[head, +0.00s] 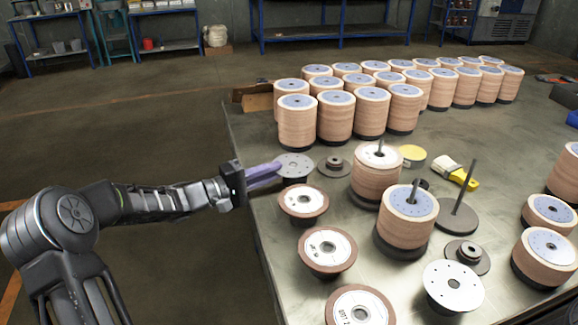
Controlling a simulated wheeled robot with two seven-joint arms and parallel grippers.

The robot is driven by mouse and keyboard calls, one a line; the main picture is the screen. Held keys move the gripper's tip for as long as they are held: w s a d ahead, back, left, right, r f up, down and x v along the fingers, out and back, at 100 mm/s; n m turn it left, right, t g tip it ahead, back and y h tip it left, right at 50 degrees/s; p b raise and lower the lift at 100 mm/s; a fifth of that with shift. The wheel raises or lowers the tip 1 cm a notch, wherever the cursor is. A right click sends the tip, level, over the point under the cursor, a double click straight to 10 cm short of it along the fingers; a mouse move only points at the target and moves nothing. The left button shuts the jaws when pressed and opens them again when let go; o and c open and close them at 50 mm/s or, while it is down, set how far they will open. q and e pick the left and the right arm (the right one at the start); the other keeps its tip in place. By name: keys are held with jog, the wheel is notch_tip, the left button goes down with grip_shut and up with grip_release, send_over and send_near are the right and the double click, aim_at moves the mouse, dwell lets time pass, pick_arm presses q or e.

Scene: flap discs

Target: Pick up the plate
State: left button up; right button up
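A grey metal plate (295,165) with small holes sits near the left edge of the table. My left gripper (280,172) reaches in from the left, with its purple fingers at the plate's left edge. The fingertips overlap or touch the rim in this view; I cannot tell whether they are closed on it. Another bare, light plate with holes (453,286) lies at the front of the table. My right gripper is not in view.
The table (240,140) holds several flap disc stacks (296,125) at the back. White-faced discs (327,247) line the left side. Two stacks on spindles (407,218), an upright rod (464,185), a yellow tin (412,153) and a brush (456,173) stand around the middle.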

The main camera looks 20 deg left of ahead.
pick_arm(q)
jog(key=shift+w, duration=0.1)
jog(key=shift+a, duration=0.25)
jog(key=shift+a+f, duration=0.1)
jog(key=shift+a, duration=0.1)
grip_shut()
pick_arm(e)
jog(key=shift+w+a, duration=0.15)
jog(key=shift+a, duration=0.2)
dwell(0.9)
